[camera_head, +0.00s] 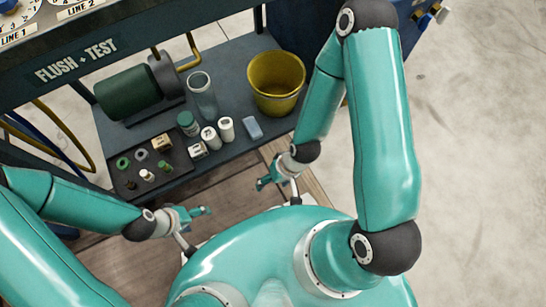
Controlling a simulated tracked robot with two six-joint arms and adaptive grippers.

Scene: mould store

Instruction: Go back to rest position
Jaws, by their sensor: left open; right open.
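My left gripper (204,211) is at lower centre-left, in front of my teal body. Its fingers point right, are apart, and hold nothing. My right gripper (262,184) is a little further right and higher, below the lower shelf's front edge. Its teal fingers are open and empty. Both arms are folded, with the grippers close to my body. Neither gripper touches any object that I can see.
A dark bench shelf (240,60) holds a green motor (127,92), a clear cylinder (202,95), a yellow bucket (276,82), white containers (226,129), a blue block (252,128) and a parts tray (178,156). A "FLUSH + TEST" panel (75,62) overhangs it. Concrete floor at right is clear.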

